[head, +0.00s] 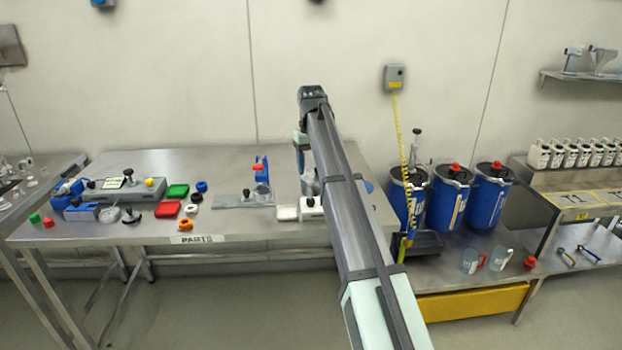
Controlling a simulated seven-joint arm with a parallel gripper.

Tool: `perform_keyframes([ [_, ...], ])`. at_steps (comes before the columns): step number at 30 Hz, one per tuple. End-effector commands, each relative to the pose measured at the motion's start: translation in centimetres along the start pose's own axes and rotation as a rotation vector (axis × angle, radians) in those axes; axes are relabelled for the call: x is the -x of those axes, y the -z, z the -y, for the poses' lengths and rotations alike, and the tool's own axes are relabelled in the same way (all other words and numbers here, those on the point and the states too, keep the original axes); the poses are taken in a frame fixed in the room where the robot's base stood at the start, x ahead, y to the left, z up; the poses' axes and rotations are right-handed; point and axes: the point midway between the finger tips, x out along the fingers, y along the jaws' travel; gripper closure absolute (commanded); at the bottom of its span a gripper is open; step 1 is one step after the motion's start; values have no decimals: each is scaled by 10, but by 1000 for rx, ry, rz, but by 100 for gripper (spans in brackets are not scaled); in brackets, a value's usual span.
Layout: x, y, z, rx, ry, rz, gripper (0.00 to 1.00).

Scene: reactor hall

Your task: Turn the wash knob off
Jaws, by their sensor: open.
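My arm reaches over the parts table (230,170) and bends down at its far end. My gripper (308,188) is at the lower end, open, small and partly hidden behind my arm link. Just below it, near the table's front edge, is a pale block with a small black knob (311,201). I cannot tell whether the gripper touches it. A long grey unit (150,188) at the table's left also carries a black knob (128,173). No readable label shows which knob is the wash knob, and no knob's setting can be made out.
Red and green trays (178,191), small coloured caps and a blue-red fixture (262,175) stand on the table. Right of my arm are blue drums (450,200), a dark tray (428,243) and clear jugs (470,262). A yellow coiled hose (399,125) hangs by the drums.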

Motion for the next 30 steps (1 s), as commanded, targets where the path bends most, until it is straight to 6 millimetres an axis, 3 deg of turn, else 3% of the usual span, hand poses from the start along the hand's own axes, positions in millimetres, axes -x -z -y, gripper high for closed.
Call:
perform_keyframes([
  [3,14,1,0,0,0,0,44],
  [9,22,0,0,0,0,0,44],
  [21,19,0,7,7,7,-9,44],
  [23,12,1,18,18,19,-29,44],
  [26,-5,3,55,49,57,-89,44],
  [30,-36,5,131,101,154,-214,44],
])
